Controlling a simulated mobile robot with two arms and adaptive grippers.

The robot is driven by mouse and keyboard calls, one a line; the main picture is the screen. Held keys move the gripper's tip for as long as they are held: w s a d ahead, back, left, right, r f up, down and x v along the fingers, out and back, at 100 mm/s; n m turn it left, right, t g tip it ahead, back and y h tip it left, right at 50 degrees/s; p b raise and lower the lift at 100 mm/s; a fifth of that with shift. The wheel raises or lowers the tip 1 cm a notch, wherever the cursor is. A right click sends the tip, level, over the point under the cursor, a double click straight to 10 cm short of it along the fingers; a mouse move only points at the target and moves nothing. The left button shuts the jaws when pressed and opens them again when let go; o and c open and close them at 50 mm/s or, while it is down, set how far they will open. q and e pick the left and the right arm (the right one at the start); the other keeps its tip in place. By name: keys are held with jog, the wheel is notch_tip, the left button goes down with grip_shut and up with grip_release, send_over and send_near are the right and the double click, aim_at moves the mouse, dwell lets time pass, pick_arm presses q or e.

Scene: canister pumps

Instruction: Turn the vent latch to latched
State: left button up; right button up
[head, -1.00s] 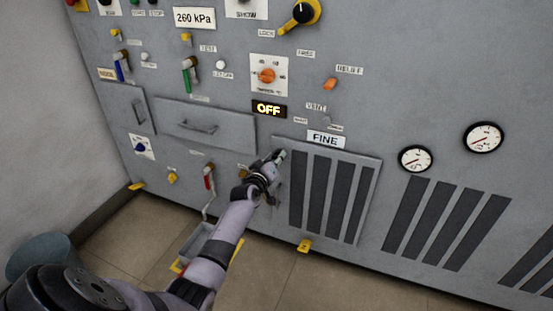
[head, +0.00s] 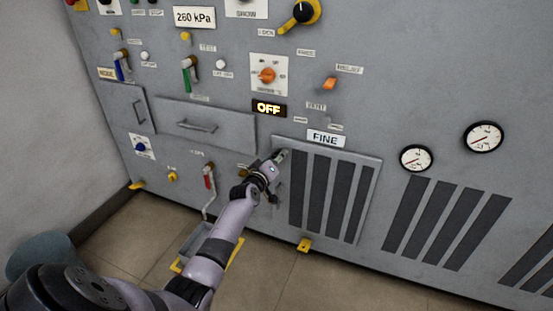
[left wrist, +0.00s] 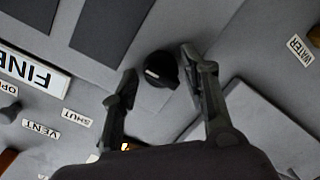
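A slatted vent panel (head: 376,170) with dark slots sits low on the grey cabinet front, below the FINE sign. In the left wrist view, a round black knob (left wrist: 158,72) with a white mark, apparently the vent latch, sits on the grey front near the dark slots. My left gripper (head: 279,156) is at the panel's upper left corner. In the left wrist view its fingers (left wrist: 157,58) are open, one on either side of the knob. The right fingertip looks very close to it; I cannot tell whether it touches. In the head view the gripper hides the knob. My right gripper is out of view.
The FINE sign (head: 325,138) and a lit OFF display (head: 268,109) are just above. A drawer (head: 206,127) lies to the left, and a red-handled lever (head: 208,176) is left of my forearm. Two gauges (head: 416,158) are to the right. The floor in front has free room.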

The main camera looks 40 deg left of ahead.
pick_arm(q)
jog(key=shift+o, duration=0.6)
jog(key=shift+s, duration=0.1)
jog(key=v, duration=1.2)
